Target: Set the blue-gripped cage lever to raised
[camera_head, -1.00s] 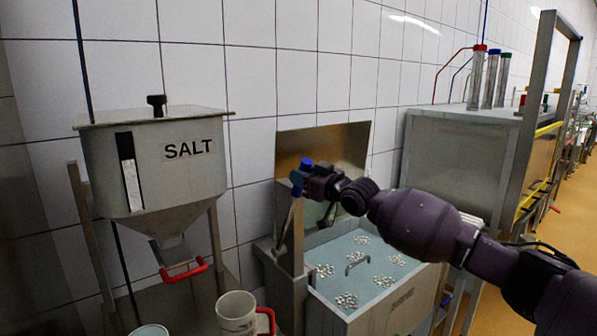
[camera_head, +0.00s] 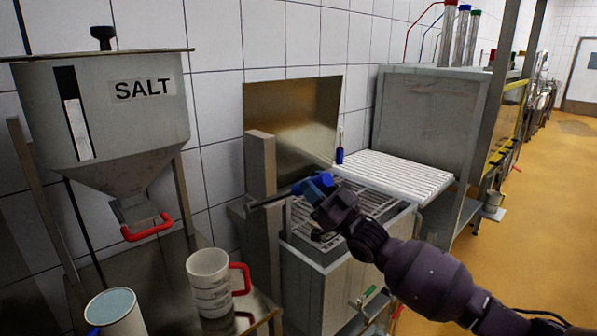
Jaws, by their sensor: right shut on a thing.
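The cage lever's blue grip (camera_head: 320,182) is at the tank's left side in the head view. My right gripper (camera_head: 318,190) is shut on this blue grip. The lever's thin bar (camera_head: 270,199) runs left from the grip past the front of a grey post (camera_head: 262,165) and lies close to level. A metal cage grid (camera_head: 375,203) shows at the top of the grey tank (camera_head: 325,290), partly hidden by my right gripper. No water shows in the tank from here. My left gripper is not in view.
A steel salt hopper (camera_head: 110,110) with a red handle (camera_head: 147,228) stands at the left. A white mug (camera_head: 208,275) and a white container (camera_head: 113,312) stand below it. A white slatted rack (camera_head: 395,172) adjoins the tank. Open floor lies at the right.

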